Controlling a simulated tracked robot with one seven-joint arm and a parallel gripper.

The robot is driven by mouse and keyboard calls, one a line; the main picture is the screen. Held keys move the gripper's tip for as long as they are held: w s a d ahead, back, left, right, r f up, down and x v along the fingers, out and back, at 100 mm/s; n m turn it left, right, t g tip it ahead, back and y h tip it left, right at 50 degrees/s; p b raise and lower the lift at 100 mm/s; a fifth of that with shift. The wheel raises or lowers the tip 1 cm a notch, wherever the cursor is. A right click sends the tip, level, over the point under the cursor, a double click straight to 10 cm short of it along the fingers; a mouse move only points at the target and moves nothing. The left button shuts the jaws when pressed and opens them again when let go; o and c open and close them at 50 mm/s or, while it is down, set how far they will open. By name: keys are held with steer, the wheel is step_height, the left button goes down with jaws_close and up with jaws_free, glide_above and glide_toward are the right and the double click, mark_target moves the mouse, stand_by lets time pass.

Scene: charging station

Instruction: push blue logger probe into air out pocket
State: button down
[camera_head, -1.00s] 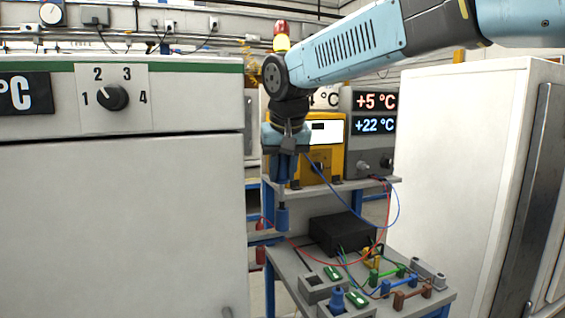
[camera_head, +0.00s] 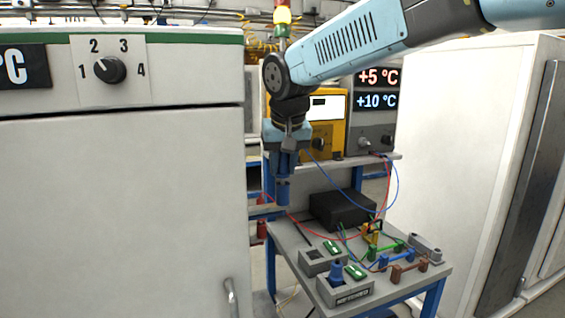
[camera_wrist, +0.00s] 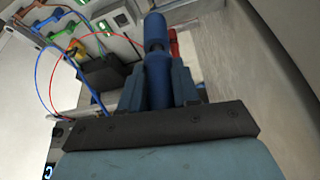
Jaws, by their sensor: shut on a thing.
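My gripper (camera_head: 285,165) is shut on a blue probe (camera_head: 283,192), which hangs upright with its lower end in the air above the bench's back left. In the wrist view the probe (camera_wrist: 156,75) lies between the two dark blue fingers (camera_wrist: 157,92). Two grey pocket blocks stand at the bench's front left, each with a green label: the rear block (camera_head: 312,268) has an open square hole, and the front block (camera_head: 345,294) has another blue piece (camera_head: 337,271) standing in it. I cannot read which pocket is air out.
A large white cabinet (camera_head: 120,200) with a dial (camera_head: 109,69) stands left, another cabinet (camera_head: 490,150) right. A black box (camera_head: 340,208), coloured handles (camera_head: 408,271) and loose wires occupy the bench. A yellow device (camera_head: 328,125) and a display unit (camera_head: 377,101) stand behind.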

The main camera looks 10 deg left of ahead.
steer(key=c, duration=0.7)
jaws_free()
steer(key=shift+c, duration=0.2)
steer(key=v, duration=1.3)
steer(key=s+d+f+m+h, duration=0.1)
steer(key=s+d+f, duration=0.15)
steer(key=d, duration=0.75)
steer(key=s+d+f+m, duration=0.1)
steer(key=d+f, duration=0.3)
steer(key=d, duration=0.6)
steer(key=s+d+f+m+t, duration=0.1)
steer(key=s+d+f+m, duration=0.1)
steer(key=s+d+f, duration=0.8)
steer(key=d+f, duration=0.2)
steer(key=shift+d+h, duration=0.4)
